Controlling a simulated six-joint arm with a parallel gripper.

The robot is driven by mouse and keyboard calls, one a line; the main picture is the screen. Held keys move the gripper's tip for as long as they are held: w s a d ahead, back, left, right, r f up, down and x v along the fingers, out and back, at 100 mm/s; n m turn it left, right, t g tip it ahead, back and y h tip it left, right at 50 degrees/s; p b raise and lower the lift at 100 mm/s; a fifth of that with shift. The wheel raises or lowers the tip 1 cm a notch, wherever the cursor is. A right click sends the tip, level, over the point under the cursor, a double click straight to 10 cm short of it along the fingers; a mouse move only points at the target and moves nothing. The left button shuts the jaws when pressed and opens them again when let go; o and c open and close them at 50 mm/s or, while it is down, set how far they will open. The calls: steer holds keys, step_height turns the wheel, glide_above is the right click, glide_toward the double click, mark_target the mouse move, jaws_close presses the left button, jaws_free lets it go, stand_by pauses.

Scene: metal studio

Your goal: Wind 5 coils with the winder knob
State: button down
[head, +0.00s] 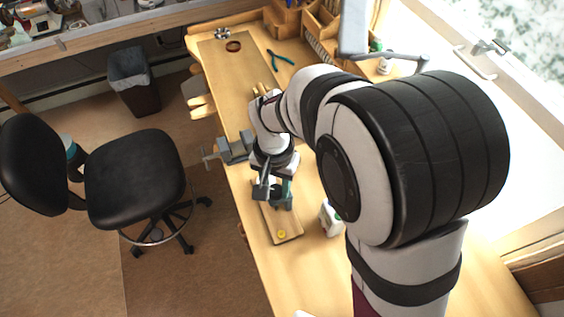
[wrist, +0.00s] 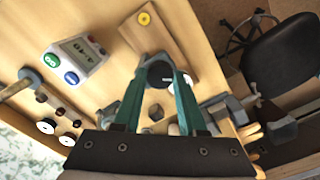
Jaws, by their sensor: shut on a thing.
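The winder's wooden base (wrist: 157,38) lies on the bench, with a yellow disc (wrist: 144,18) near its far end. In the head view the base (head: 290,222) sits near the bench's left edge, below my gripper (head: 278,190). In the wrist view the two teal fingers of my gripper (wrist: 159,78) reach down to a dark round knob (wrist: 158,70) at the base's near end. My gripper is shut on this knob. A white round part shows behind the right finger. Any wound wire or coils are too small or hidden to make out.
A white device with a small display (wrist: 78,55) and coloured buttons stands beside the base. A grey vise (head: 236,149) is clamped at the bench edge. Pliers (head: 280,58) and a wooden rack (head: 318,30) lie farther back. A black chair (head: 135,175) stands left of the bench.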

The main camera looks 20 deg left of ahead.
steer(key=m, duration=1.4)
steer(key=shift+m, duration=0.3)
steer(key=m, duration=0.3)
steer(key=shift+m, duration=0.3)
steer(key=m, duration=0.3)
steer(key=shift+m, duration=0.4)
steer(key=m, duration=0.5)
steer(key=shift+m, duration=0.7)
steer(key=shift+c, duration=2.3)
jaws_free()
